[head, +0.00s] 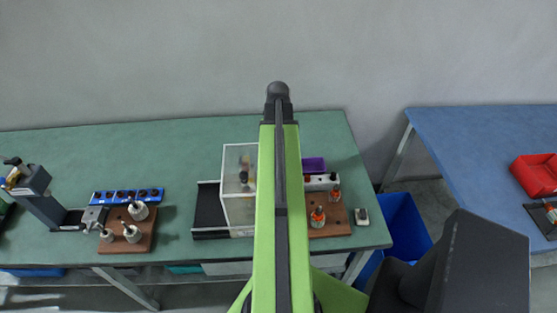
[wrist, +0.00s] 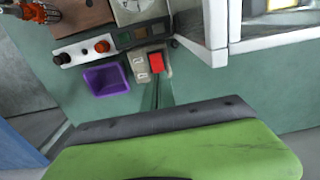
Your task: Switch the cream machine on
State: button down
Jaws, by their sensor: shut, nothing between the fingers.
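The cream machine (wrist: 132,10) shows in part at the top of the wrist view, with a round face. Below it is a dark strip with coloured squares (wrist: 140,34). A small cream panel (wrist: 142,66) with a red switch (wrist: 156,62) lies beside that. Whether the switch is on or off cannot be told. My gripper (wrist: 157,84) shows as narrow shut fingers rising from my green and dark wrist part, empty, pointing at the red switch. Contact cannot be told. In the head view my raised green arm hides the gripper and the machine.
A purple tray (wrist: 106,79) and a white button strip (wrist: 84,52) lie left of the switch. A white-framed clear box (head: 239,190) is close on the other side. A wooden board (head: 330,229) holds orange-topped parts. Bare green table (head: 180,145) lies at the back left.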

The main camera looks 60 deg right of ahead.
jog(key=shift+f+b, duration=0.85)
jog(key=shift+f, duration=0.05)
notch_tip(320, 180, up, 7)
jog(key=p, duration=0.7)
jog(key=shift+r, duration=0.15)
dwell(0.4)
